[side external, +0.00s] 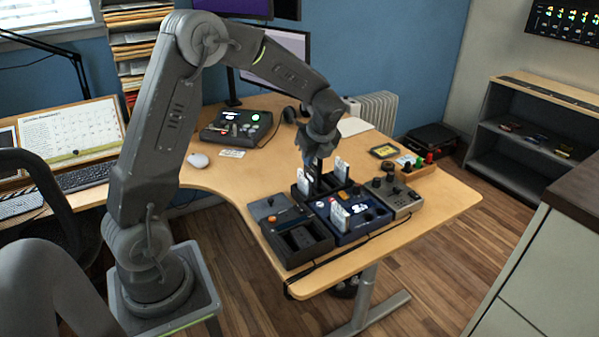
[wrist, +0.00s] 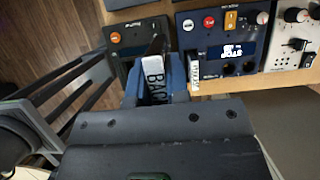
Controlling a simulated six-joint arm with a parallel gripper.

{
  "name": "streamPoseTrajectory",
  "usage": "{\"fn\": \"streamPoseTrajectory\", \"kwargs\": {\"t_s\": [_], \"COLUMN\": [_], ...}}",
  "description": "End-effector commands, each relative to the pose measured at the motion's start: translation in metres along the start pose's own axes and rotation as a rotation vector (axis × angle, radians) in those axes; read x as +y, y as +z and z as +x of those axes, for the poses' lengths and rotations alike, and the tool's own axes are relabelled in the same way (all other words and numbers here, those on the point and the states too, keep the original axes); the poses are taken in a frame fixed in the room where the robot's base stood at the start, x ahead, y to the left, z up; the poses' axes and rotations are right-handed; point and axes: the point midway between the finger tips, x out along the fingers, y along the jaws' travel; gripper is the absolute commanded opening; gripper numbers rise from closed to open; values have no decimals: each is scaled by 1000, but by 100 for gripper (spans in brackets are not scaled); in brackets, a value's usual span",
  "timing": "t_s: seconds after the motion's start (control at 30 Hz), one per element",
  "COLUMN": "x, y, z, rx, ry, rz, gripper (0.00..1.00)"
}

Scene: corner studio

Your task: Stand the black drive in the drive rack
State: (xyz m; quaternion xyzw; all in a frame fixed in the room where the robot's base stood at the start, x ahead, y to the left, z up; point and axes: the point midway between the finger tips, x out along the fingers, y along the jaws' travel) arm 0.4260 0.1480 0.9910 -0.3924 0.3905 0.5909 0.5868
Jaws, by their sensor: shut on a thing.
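My gripper (side external: 318,157) points down and is shut on the black drive (side external: 318,173). The drive is upright, over or in the dark drive rack (side external: 325,184). I cannot tell whether its lower end touches the rack. White drives stand on either side, one at left (side external: 305,186) and one at right (side external: 341,171). The rack is mostly hidden by my gripper in the wrist view.
A black unit (side external: 296,241) with an orange button and a blue unit (side external: 352,230) with a white drive (side external: 339,216) stand in front of the rack. A grey knobbed box (side external: 402,199) is at right. A cable runs along the front edge.

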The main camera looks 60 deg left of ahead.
Motion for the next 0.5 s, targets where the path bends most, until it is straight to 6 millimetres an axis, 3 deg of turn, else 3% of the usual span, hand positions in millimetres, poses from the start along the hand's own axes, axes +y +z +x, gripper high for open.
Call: {"fn": "streamPoseTrajectory", "kwargs": {"t_s": [0.2,0.5], "x": [-56,-94], "y": [52,101], "z": [25,52], "rx": [2,6], "ry": [4,-1], "rz": [-5,2], "gripper": [0,0]}}
